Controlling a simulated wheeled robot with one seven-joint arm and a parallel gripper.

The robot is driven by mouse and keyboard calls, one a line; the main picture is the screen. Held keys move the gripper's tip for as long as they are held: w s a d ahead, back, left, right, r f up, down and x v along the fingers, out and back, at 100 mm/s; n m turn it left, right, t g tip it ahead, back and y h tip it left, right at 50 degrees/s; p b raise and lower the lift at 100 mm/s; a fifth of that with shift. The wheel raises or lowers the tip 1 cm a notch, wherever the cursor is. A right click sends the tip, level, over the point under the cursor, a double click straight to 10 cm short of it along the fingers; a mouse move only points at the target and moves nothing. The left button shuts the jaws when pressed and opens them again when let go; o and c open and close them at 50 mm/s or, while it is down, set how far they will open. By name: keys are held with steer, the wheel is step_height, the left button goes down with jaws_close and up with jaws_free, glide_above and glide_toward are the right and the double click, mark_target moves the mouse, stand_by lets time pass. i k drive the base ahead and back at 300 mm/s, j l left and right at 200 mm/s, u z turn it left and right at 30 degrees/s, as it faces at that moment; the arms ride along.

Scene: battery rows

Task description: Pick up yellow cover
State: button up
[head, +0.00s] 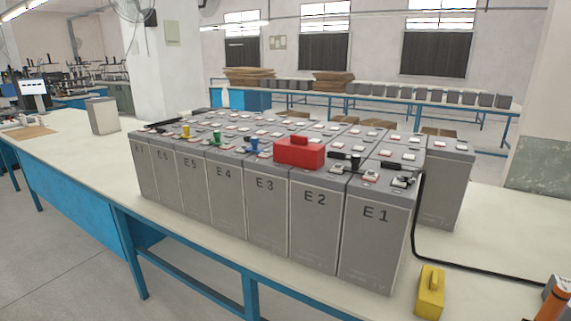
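The yellow cover (430,294) is a small block with a raised grip on top. It sits on the pale tabletop (485,221) at the lower right, in front of the battery labelled E1 and apart from it. My gripper does not show in the head view.
A row of grey batteries (265,216) fills the table's middle. A red cover (299,152) sits on top near E2. A black cable (450,262) runs behind the yellow cover. An orange-and-black object (555,300) is cut off at the right edge.

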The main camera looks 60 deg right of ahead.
mark_target(429, 305)
steer(key=z, duration=1.75)
